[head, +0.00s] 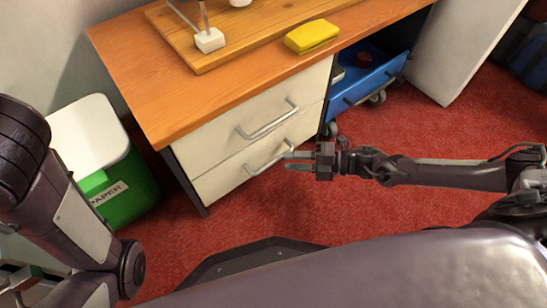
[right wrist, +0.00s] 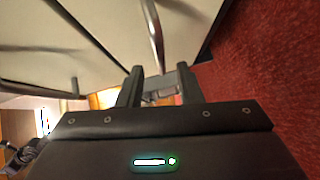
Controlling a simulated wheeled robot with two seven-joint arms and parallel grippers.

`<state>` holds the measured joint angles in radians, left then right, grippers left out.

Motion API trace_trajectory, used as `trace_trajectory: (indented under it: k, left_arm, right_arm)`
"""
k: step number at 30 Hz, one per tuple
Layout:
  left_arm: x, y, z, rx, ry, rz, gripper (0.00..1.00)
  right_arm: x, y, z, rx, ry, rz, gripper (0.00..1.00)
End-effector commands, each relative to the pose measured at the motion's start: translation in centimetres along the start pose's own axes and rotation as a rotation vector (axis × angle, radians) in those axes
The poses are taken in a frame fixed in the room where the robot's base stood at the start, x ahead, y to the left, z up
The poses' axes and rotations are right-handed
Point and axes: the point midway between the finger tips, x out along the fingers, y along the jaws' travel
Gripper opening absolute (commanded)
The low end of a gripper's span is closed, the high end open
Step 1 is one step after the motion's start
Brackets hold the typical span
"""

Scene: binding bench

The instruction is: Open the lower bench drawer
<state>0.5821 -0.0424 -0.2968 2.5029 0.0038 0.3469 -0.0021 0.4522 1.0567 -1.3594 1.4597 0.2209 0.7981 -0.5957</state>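The white lower drawer (head: 234,174) sits under the upper drawer (head: 215,137) at the bench's left end, and both look shut. The lower drawer's grey bar handle (head: 262,166) runs along its front. My right gripper (head: 286,161) is open, at the right end of this handle in the head view. In the right wrist view its two dark fingers (right wrist: 160,78) are apart. The lower handle (right wrist: 153,28) reaches down toward the gap between them; I cannot tell whether they touch. The upper handle (right wrist: 75,88) is off to the left.
The wooden bench top (head: 140,82) carries a board (head: 180,42) and a yellow block (head: 312,36). A green paper bin (head: 125,190) stands left. Red carpet (head: 430,135) is clear before the drawers.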

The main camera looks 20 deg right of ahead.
Motion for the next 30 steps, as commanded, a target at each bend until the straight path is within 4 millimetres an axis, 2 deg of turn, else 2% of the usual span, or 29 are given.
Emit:
trace_trajectory:
  k: [1, 3, 9, 20, 28, 30]
  left_arm:
    - [-0.9, 0.1, -0.2, 0.0, -0.001, 0.0, 0.0]
    - [-1.5, 0.2, -0.3, 0.0, -0.002, 0.0, 0.0]
    - [-2.3, 0.3, -0.8, -0.003, 0.004, -0.006, 0.0]
    - [-2.3, 0.3, -0.9, -0.005, 0.007, -0.006, 0.0]
    - [-2.3, 0.3, -0.9, -0.006, 0.007, -0.006, 0.0]
    - [-2.3, 0.3, -0.9, -0.006, 0.007, -0.006, 0.0]
  right_arm:
    - [1.1, -0.4, 0.0, -0.001, 0.003, 0.004, 0.32]
    - [2.2, -0.4, 0.1, -0.001, 0.002, 0.004, 0.32]
    - [4.7, -0.3, 0.1, -0.001, 0.001, 0.002, 0.32]
    - [5.4, 0.0, 0.0, 0.001, 0.0, 0.0, 0.32]
    - [5.4, 0.0, 0.0, 0.001, -0.001, 0.0, 0.0]
    - [5.4, 0.0, 0.0, 0.001, -0.001, 0.0, 0.0]
